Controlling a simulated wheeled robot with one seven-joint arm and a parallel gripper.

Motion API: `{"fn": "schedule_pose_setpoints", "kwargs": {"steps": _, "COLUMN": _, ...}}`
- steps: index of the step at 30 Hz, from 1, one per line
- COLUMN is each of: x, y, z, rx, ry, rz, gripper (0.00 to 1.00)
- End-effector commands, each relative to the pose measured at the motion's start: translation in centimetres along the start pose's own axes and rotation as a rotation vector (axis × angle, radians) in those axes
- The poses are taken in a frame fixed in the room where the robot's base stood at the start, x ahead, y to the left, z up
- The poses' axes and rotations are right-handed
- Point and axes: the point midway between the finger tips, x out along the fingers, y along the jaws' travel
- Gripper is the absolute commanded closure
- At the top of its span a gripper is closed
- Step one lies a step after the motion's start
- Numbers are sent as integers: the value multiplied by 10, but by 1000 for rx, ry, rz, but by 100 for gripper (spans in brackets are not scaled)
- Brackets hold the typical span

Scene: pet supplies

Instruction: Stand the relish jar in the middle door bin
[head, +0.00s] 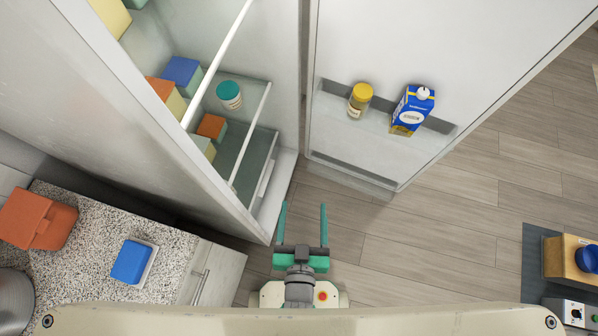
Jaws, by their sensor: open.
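A jar with a teal lid (229,95) stands upright on a shelf inside the fridge. A jar with a yellow lid (359,101) stands upright in a door bin (388,131) on the open fridge door, left of a blue and white carton (412,110). No label is readable, so I cannot tell which jar is the relish. Another bin (350,176) shows lower on the door, mostly hidden below the first. My gripper (303,205) is open and empty, in front of the fridge opening and apart from both jars.
The fridge shelves hold several boxes, including a blue-topped one (182,73) and an orange-topped one (212,128). A speckled counter (85,240) with an orange container (37,220) and a blue-topped box (132,261) is at left.

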Motion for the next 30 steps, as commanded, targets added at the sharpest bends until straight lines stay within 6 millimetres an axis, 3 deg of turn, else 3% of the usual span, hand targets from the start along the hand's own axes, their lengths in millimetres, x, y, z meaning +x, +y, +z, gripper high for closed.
{"fn": "schedule_pose_setpoints", "kwargs": {"steps": 3, "x": -38, "y": -4, "z": -2, "rx": -13, "ry": 15, "rz": -24, "gripper": 30}}
{"fn": "schedule_pose_setpoints", "kwargs": {"steps": 10, "x": -78, "y": -7, "z": -14, "rx": -27, "ry": 49, "rz": -48, "gripper": 30}}
{"fn": "schedule_pose_setpoints", "kwargs": {"steps": 29, "x": -83, "y": -7, "z": -16, "rx": -29, "ry": 58, "rz": -50, "gripper": 30}}
{"fn": "schedule_pose_setpoints", "kwargs": {"steps": 30, "x": -83, "y": -7, "z": -16, "rx": -29, "ry": 58, "rz": -50, "gripper": 37}}
